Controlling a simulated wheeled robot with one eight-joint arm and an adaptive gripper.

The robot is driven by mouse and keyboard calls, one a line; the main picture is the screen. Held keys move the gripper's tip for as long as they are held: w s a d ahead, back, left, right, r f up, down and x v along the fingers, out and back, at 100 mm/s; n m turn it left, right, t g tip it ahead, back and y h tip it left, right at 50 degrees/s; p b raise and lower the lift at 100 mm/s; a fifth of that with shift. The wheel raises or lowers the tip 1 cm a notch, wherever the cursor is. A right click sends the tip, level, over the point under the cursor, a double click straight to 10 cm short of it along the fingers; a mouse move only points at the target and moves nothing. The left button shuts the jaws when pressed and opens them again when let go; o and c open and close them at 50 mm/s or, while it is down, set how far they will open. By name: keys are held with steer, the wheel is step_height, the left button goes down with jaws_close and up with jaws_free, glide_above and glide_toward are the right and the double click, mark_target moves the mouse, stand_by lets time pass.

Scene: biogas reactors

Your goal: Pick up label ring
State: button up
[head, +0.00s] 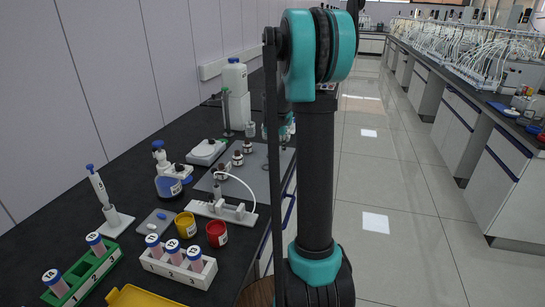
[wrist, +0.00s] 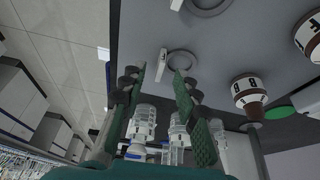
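In the wrist view, a flat grey label ring (wrist: 195,57) with a white tag (wrist: 162,62) lies on the grey mat (wrist: 235,50). A second similar ring (wrist: 207,4) with a white tag lies at the top edge, partly cut off. My gripper (wrist: 161,88) is open, its green-padded fingers apart with nothing held between them.
Brown bottles with white labels (wrist: 248,92) stand right of the ring. Clear capped vials (wrist: 142,122) show beyond the fingers. In the head view, the black bench (head: 120,185) holds racks, red and yellow cups, a pipette stand and a white bottle (head: 235,78). The aisle floor at right is clear.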

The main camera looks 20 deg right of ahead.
steer(key=shift+x, duration=1.1)
jaws_close()
